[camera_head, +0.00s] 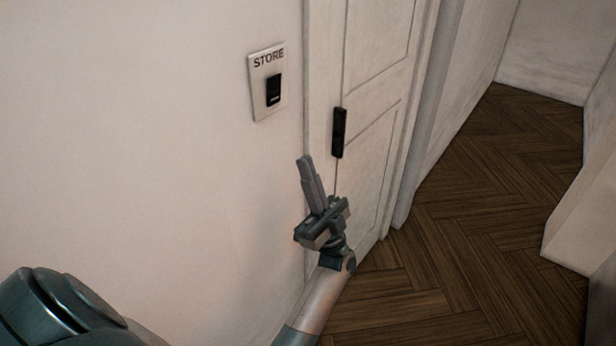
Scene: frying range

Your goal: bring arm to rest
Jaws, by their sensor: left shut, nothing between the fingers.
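My left gripper (305,162) is in the middle of the view, its fingers shut together and pointing up, with nothing between them. It is in front of the white door (372,55) and its frame, below and to the left of the black door handle (339,132). I cannot tell whether it touches the door or frame. My left arm reaches up to it from the bottom edge. My right gripper is not in view.
A wall plate (257,82) marked STORE with a black switch (273,90) is on the white wall left of the door. The door looks shut. Dark herringbone wood floor (470,220) lies clear to the right. A pale block or wall edge (590,215) stands at the right.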

